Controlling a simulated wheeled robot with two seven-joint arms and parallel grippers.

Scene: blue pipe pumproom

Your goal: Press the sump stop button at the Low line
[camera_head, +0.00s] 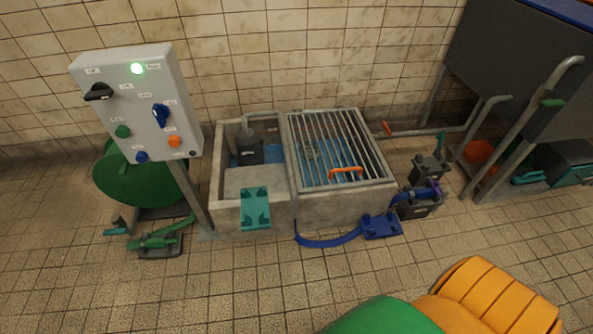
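A grey control panel (138,98) stands on a post at the left. The small white labels are too small to read, so I cannot tell which control is the sump stop button or where the Low line is marked. The concrete sump (300,205) stands right of the panel. Neither of my grippers shows.
A metal grate (330,145) with an orange handle (345,171) covers the sump's right part. A green tank (140,182) stands behind the post. A blue hose (330,241) lies in front. A green and an orange ribbed shape (498,298) fill the bottom right. Bare tiles lie between.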

